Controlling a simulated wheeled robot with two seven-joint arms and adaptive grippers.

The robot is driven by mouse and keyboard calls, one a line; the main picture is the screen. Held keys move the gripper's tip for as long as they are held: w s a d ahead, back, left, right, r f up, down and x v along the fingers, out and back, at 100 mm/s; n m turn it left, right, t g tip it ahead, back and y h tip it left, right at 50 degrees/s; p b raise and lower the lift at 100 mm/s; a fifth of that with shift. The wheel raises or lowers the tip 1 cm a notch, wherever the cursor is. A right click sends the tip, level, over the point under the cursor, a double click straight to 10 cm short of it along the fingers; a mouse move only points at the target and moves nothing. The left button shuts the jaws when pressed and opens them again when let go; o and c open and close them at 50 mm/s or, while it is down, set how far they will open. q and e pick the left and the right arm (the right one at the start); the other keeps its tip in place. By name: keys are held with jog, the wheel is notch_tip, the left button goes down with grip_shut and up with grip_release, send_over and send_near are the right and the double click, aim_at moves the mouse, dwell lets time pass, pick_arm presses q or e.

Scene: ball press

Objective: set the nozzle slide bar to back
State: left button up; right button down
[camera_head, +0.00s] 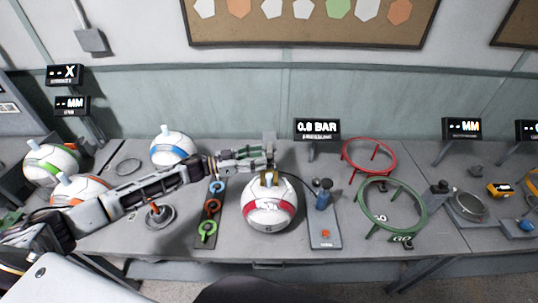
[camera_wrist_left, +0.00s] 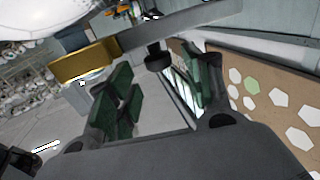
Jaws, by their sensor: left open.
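My left gripper (camera_head: 262,157) reaches in from the left, just behind the white and red ball (camera_head: 268,210) on the bench. In the wrist view the green finger pads of this gripper (camera_wrist_left: 160,92) stand apart with nothing clasped between them. A grey bar (camera_wrist_left: 185,30) crosses the top of that view, with a black knob (camera_wrist_left: 158,58) under it, beyond and between the fingers. I cannot tell whether a finger touches the knob. My right gripper is out of view.
A board with colored rings (camera_head: 210,212) lies left of the ball; a grey plate with a blue pump (camera_head: 323,195) is right. Red (camera_head: 369,141) and green (camera_head: 425,212) ring stands are further right. A blue-white ball (camera_head: 171,149) is left.

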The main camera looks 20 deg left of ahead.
aim_at(269, 155)
pick_arm(q)
jog(key=shift+p+x, duration=0.3)
jog(key=shift+x, duration=1.85)
grip_shut()
